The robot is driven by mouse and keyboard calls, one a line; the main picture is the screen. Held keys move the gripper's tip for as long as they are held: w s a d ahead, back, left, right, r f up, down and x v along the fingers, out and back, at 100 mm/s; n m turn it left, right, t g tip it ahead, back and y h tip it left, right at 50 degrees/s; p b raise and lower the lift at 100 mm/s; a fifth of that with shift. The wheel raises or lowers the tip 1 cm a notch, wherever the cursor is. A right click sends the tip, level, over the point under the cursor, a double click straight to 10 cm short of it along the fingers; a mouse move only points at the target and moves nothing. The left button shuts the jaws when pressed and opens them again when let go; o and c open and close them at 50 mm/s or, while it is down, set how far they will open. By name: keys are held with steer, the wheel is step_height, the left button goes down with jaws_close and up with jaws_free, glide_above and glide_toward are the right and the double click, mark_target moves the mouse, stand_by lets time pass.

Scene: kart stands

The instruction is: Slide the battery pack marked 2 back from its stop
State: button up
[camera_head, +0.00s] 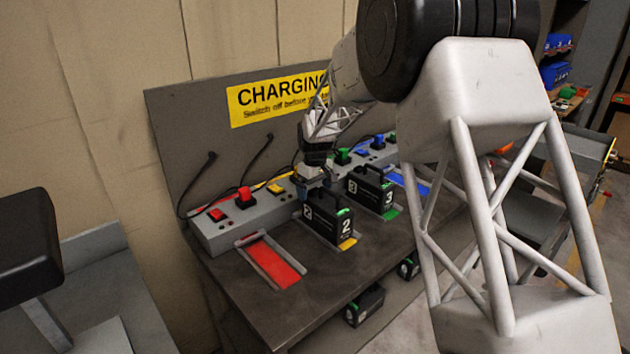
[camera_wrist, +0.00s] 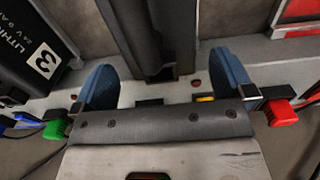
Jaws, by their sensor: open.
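The black battery pack marked 2 (camera_head: 328,222) stands upright in the yellow-marked lane, its back end close to the grey charger strip. My gripper (camera_head: 316,184) is just above and behind its back top edge. In the wrist view my gripper (camera_wrist: 166,75) shows two blue fingers spread wide, with nothing clamped. A dark upright body, which looks like pack 2 (camera_wrist: 152,35), reaches in from the top between the fingers, with a gap on each side. I cannot tell whether the fingers overlap it in depth. The gripper hides part of the strip behind the pack.
Pack 3 (camera_head: 370,190) stands close on the right in the green lane, and at left in the wrist view (camera_wrist: 35,50). The red lane (camera_head: 272,262) is empty, as is the blue lane (camera_head: 408,181). Coloured switches line the charger strip (camera_head: 225,232); a red switch (camera_wrist: 280,112) is near the right finger.

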steer(key=shift+f, duration=0.95)
steer(key=c, duration=1.8)
